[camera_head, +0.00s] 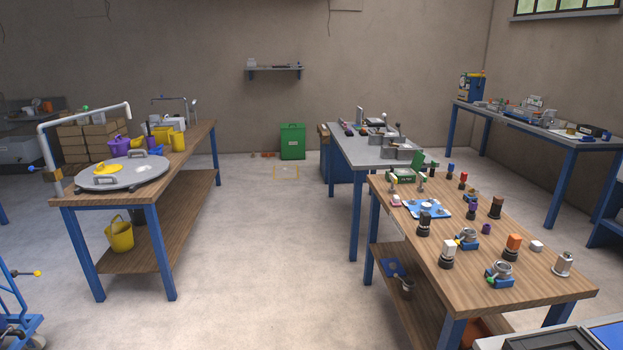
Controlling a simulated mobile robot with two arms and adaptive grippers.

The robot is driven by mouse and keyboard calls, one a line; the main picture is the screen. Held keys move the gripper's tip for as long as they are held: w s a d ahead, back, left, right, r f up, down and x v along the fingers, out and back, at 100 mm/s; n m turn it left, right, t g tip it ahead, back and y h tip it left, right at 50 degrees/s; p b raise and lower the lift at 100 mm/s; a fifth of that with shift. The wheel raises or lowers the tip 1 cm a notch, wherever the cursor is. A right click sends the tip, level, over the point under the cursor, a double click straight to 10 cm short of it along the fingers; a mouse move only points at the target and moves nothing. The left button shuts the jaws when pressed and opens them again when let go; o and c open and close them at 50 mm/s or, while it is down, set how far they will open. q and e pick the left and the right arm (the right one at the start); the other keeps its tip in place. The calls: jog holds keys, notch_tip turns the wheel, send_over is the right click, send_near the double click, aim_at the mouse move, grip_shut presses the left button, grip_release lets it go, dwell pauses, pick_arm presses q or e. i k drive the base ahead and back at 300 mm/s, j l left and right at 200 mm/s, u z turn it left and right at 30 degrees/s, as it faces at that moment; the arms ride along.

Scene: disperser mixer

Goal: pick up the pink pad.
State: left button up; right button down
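A small pink item (396,201), which looks like the pink pad, lies at the left edge of the wooden table (520,286) on the right. It is small in the picture, and its exact shape is hard to tell. It sits to the left of a blue plate (427,209) with parts on it and below a green box (401,176). Neither of my grippers shows in the head view.
Bottles, clamps and small blocks crowd the right wooden table. A grey-topped table (375,152) stands behind it. A wooden bench (190,147) with a large round lid (122,174) stands at the left. The floor (265,250) between is clear. A blue trolley (18,310) is at lower left.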

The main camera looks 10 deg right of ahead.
aim_at(395, 202)
jog(key=i+j+z, duration=0.1)
jog(key=i, duration=2)
jog(key=i+z, duration=0.5)
jog(key=i+j+z, duration=0.25)
jog(key=i+z, duration=0.25)
jog(key=i+j+z, duration=0.3)
jog(key=z, duration=0.2)
